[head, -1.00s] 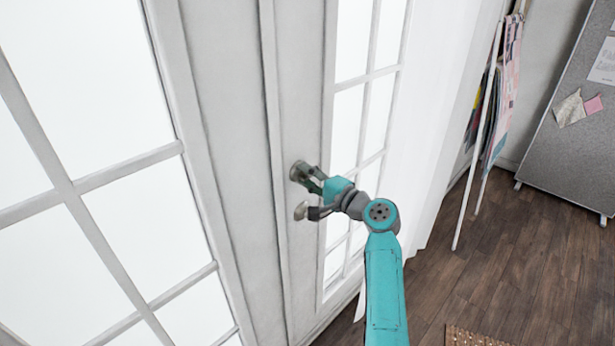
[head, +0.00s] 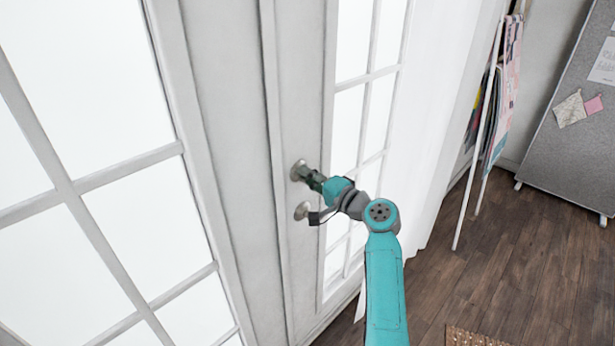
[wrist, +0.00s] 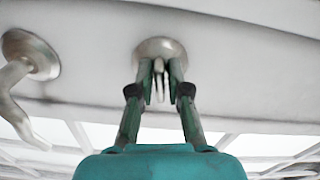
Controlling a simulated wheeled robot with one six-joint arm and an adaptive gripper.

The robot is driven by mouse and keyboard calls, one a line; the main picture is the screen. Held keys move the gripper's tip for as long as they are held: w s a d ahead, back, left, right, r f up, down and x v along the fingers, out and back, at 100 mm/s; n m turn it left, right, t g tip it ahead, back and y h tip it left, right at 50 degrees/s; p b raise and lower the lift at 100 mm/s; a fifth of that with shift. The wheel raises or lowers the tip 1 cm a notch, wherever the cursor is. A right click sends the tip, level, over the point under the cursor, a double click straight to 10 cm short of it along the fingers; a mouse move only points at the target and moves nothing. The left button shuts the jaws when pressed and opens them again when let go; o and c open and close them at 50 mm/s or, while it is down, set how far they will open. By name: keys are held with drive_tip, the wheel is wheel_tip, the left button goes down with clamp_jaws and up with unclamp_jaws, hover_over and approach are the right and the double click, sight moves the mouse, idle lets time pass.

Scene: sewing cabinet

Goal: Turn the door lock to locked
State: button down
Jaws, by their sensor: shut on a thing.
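The door lock (head: 298,169) is a round metal plate on the white door, above the lever handle (head: 303,210). In the wrist view the lock plate (wrist: 160,48) is at top centre with a narrow thumb-turn (wrist: 159,78) standing out from it. My gripper (wrist: 160,84) has one fingertip on each side of the thumb-turn and is shut on it. The thumb-turn looks lined up with the fingers, which partly hide it and the plate. In the head view my gripper (head: 313,181) reaches the lock from the right; the turn itself is hidden there.
Glass panes and a white curtain (head: 432,130) flank the door. A grey pin board (head: 570,140) stands at right. The wooden floor (head: 520,260) at right is mostly clear.

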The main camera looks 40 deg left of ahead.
drive_tip(key=n, duration=0.4)
drive_tip(key=shift+n, duration=0.3)
drive_tip(key=n, duration=0.3)
drive_tip(key=shift+n, duration=0.3)
drive_tip(key=n, duration=0.4)
drive_tip(key=shift+n, duration=1.8)
drive_tip(key=c, duration=1.3)
unclamp_jaws()
drive_tip(key=shift+o, duration=0.2)
drive_tip(key=shift+d, duration=0.1)
